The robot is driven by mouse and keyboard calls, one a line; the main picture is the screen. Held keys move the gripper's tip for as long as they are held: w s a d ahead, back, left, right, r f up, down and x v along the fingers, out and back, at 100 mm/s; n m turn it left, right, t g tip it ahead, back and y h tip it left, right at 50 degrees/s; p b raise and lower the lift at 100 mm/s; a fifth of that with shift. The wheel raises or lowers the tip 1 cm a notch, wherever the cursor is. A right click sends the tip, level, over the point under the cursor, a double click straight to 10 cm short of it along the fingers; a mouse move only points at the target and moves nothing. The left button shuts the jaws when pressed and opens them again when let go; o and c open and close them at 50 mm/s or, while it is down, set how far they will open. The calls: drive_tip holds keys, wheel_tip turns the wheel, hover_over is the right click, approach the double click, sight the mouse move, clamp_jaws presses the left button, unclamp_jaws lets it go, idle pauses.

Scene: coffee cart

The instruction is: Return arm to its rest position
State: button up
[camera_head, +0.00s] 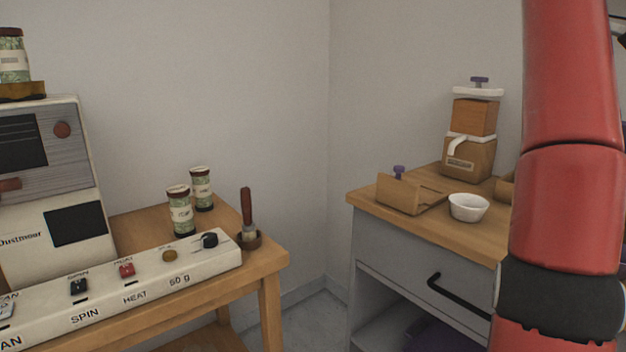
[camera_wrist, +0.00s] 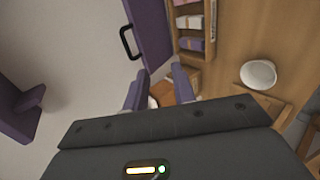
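My red arm (camera_head: 570,170) stands upright along the right edge of the head view. It hides part of the right-hand counter, and my gripper is outside that view. In the wrist view my gripper (camera_wrist: 160,80) has its two purple-grey fingers apart, with no object clearly held between them. An orange-brown wooden thing (camera_wrist: 178,91) shows beyond and between the fingers. I cannot tell how far it is from them.
The right counter (camera_head: 430,228) carries a wooden grinder (camera_head: 468,158), a wooden stand (camera_head: 400,196) and a white bowl (camera_head: 468,208). The left table holds a roaster (camera_head: 50,235), jars (camera_head: 181,212) and a button panel (camera_head: 130,285). A purple door (camera_wrist: 152,35) and a shelf (camera_wrist: 192,52) show in the wrist view.

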drive_tip(key=s+a+f+m+y, duration=0.2)
drive_tip(key=s+a+f+y, duration=0.15)
drive_tip(key=a+f, duration=0.55)
drive_tip(key=s+a+f+m+y, duration=0.25)
drive_tip(key=s+a+f, duration=0.35)
drive_tip(key=f, duration=0.5)
drive_tip(key=s+a+f+m+y, duration=0.1)
drive_tip(key=s+a+f, duration=0.2)
drive_tip(key=f, duration=0.4)
drive_tip(key=s+a+f+m, duration=0.1)
drive_tip(key=s+a+f, duration=0.3)
drive_tip(key=f, duration=0.3)
drive_tip(key=s+a+f+m+g+y, duration=0.1)
drive_tip(key=s+a+f, duration=0.2)
drive_tip(key=s+f, duration=0.2)
wheel_tip(320, 180, down, 3)
drive_tip(key=shift+s+a+r+y, duration=0.15)
drive_tip(key=shift+a+y, duration=0.15)
